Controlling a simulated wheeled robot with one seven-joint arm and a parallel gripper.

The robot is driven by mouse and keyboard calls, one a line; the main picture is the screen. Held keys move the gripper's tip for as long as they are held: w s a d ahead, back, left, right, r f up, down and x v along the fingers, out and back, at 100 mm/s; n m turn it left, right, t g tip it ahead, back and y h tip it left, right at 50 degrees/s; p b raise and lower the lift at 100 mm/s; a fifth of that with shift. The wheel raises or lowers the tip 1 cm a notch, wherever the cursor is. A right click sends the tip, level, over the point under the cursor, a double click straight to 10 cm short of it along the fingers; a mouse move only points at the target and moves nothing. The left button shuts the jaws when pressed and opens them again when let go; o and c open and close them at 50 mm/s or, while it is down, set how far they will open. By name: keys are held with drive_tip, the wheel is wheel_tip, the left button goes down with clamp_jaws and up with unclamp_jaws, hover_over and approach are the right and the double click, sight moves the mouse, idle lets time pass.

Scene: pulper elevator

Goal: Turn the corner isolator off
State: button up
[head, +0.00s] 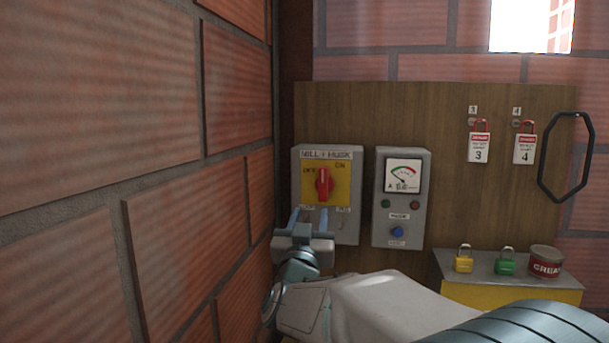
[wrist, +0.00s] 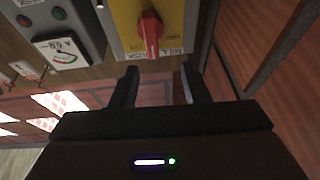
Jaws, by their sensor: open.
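The corner isolator (head: 352,207) is a grey box labelled MILL + HUSK on the wooden board beside the brick corner. Its yellow plate (head: 343,197) carries OFF at upper left and ON at upper right. The red knob (head: 324,184) stands about upright, its white mark towards the top, between the two words. My gripper (head: 308,217) is open and empty, below and in front of the knob. In the wrist view the scene is upside down; the red knob (wrist: 150,32) shows beyond the open fingers (wrist: 158,76), apart from them.
A grey meter box (head: 400,215) with lamps and a blue button hangs right of the isolator. Brick wall (head: 230,190) stands close on the left. Yellow (head: 464,264) and green (head: 505,266) padlocks and a red tin (head: 545,262) sit on a shelf (head: 484,268). Tags (head: 479,150) hang above.

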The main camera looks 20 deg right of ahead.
sight(323, 178)
drive_tip(key=shift+m+h, duration=0.3)
drive_tip(key=shift+h, duration=0.3)
drive_tip(key=p+x, duration=0.1)
drive_tip(key=x, duration=0.3)
drive_tip(key=p+x, duration=0.2)
drive_tip(key=x, duration=0.2)
drive_tip(key=p+x, duration=0.1)
drive_tip(key=x, duration=0.3)
drive_tip(key=shift+s+d+r, duration=0.15)
drive_tip(key=shift+d+r, duration=0.3)
drive_tip(key=shift+r, duration=0.1)
drive_tip(key=shift+p+x, duration=0.45)
drive_tip(key=shift+x, duration=0.35)
drive_tip(key=shift+f, duration=0.1)
clamp_jaws()
